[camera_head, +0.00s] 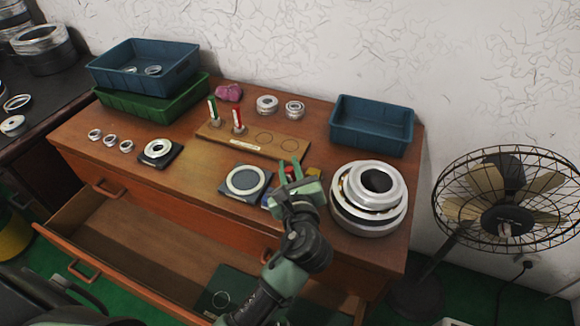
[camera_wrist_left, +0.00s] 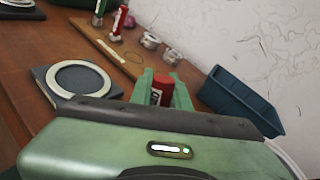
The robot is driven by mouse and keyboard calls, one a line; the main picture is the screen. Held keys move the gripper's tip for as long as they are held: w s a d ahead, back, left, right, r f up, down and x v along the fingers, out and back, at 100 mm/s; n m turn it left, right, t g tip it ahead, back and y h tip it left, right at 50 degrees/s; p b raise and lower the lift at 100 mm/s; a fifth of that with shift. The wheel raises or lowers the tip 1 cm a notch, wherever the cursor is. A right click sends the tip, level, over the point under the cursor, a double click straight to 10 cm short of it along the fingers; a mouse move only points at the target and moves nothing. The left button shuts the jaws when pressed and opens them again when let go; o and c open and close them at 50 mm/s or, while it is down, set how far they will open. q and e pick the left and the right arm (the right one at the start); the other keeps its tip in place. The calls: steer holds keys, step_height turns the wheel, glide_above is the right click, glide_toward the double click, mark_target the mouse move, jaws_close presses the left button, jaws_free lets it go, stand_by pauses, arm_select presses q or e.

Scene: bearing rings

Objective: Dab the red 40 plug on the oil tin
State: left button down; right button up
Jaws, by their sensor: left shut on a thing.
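My left gripper (camera_head: 291,171) is over the right half of the bench top, its green fingers shut on a red plug. The red plug (camera_wrist_left: 161,90) shows between the fingers in the left wrist view; its number is not readable and its lower end is hidden. Another red-handled plug (camera_head: 238,119) stands on the wooden board beside a green-handled one (camera_head: 213,108). A small yellow thing (camera_head: 314,172), possibly the oil tin, is just right of the fingers, partly hidden by them. My right gripper is not in view.
A dark plate with a pale ring (camera_head: 246,181) lies left of the gripper. Stacked large rings (camera_head: 343,212) stand close on its right. A blue bin (camera_head: 371,126) is at the back right. The wooden board (camera_head: 275,149) has empty marked circles. An open drawer (camera_head: 130,240) juts out in front.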

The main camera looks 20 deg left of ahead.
arm_select(q)
steer(key=shift+f, duration=0.55)
stand_by(0.9)
step_height(320, 180, up, 7)
steer(key=p, duration=0.8)
stand_by(0.5)
stand_by(0.3)
